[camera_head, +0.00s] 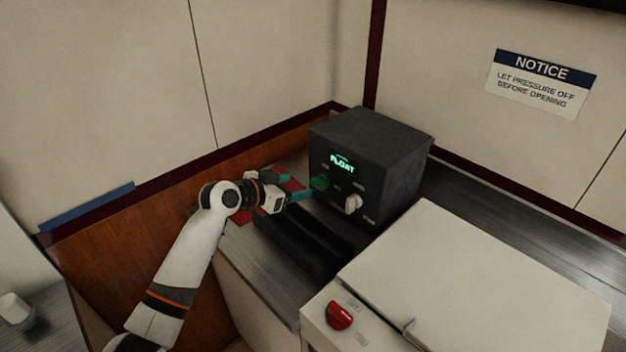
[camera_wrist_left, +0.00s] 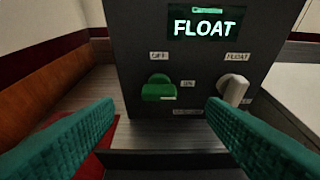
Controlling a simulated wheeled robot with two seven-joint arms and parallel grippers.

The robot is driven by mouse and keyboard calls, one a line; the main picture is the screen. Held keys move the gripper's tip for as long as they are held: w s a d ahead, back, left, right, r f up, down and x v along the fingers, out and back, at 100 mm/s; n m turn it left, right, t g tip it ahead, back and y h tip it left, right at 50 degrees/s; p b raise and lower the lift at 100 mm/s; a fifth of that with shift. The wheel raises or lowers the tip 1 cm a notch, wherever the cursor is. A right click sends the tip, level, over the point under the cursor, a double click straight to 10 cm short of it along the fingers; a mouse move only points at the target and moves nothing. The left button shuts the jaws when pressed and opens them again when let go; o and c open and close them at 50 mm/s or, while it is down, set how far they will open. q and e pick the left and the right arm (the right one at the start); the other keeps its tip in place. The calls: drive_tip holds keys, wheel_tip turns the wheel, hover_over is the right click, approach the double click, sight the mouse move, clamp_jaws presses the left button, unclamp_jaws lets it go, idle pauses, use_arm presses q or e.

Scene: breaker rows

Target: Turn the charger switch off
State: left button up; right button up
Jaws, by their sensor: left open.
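The charger is a dark grey box (camera_head: 405,160) on the counter with a lit FLOAT display (camera_head: 342,163). Its green switch knob (camera_head: 320,183) is on the left of the front face. In the left wrist view the green knob (camera_wrist_left: 158,88) sits below an OFF label, with an ON label to its right; its grip lies about level, with a pale mark near the right end. A white knob (camera_wrist_left: 233,88) is to its right, below a FLOAT label. My left gripper (camera_head: 297,187) is open in front of the green knob, its teal fingers apart and holding nothing. My right gripper is out of view.
A white cabinet (camera_head: 470,275) with a red knob (camera_head: 339,315) stands in front on the right. A red mat (camera_wrist_left: 96,152) lies below my left gripper. A wooden panel and wall are at the left. A notice sign (camera_head: 540,82) hangs on the right wall.

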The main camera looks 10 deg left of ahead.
sight(317, 182)
use_arm(q)
drive_tip(key=x, duration=0.7)
drive_tip(key=shift+a, duration=0.1)
drive_tip(key=shift+w+f, duration=0.1)
drive_tip(key=shift+w, duration=0.1)
drive_tip(key=shift+w+d+f, duration=0.1)
drive_tip(key=shift+w+d, duration=0.05)
drive_tip(key=shift+d, duration=0.1)
drive_tip(key=c, duration=1)
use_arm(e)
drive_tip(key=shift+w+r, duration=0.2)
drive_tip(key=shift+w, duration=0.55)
